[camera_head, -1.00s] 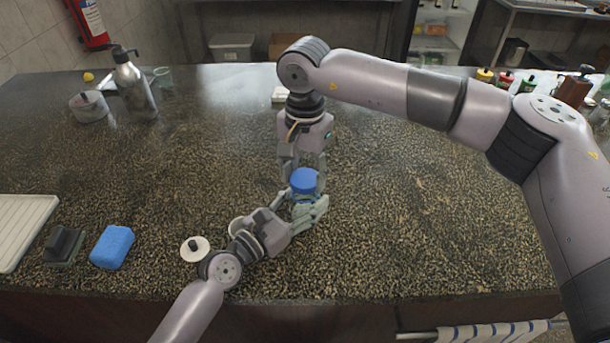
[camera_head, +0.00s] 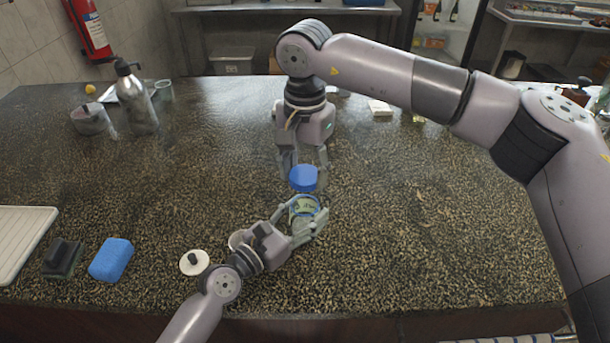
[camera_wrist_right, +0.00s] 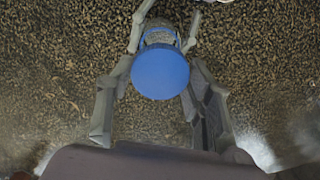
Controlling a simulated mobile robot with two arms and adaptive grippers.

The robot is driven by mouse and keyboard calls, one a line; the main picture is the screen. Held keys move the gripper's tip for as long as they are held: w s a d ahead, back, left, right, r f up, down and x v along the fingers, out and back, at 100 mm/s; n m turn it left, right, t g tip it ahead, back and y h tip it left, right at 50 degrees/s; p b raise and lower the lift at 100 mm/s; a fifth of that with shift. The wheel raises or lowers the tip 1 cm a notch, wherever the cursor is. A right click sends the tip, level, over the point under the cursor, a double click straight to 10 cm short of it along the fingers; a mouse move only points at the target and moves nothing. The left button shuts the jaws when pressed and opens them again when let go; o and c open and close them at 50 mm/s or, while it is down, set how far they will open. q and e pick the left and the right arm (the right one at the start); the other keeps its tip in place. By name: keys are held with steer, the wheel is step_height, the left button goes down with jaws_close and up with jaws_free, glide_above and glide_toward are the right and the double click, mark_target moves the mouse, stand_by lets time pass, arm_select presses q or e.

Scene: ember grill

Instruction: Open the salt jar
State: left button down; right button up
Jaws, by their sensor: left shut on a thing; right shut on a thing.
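The salt jar (camera_head: 306,207) is a small clear jar with a greenish label, standing over the counter near its middle. My left gripper (camera_head: 309,221) is shut around the jar's body from the lower left. The blue lid (camera_head: 303,179) is above the jar, with a visible gap between them. My right gripper (camera_head: 303,170) points down from above and is shut on the lid. In the right wrist view the round lid (camera_wrist_right: 160,72) sits between my right fingers, and the jar (camera_wrist_right: 160,37) shows beyond it, partly hidden, between my left gripper's fingers.
A blue sponge (camera_head: 111,260), a dark brush-like block (camera_head: 62,259), a white tray (camera_head: 20,240) and a white disc with a dark knob (camera_head: 194,262) lie at the left. A metal bottle (camera_head: 137,97) stands at the back left. The counter right of the jar is clear.

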arm_select(q)
steer(key=c, duration=0.6)
jaws_free()
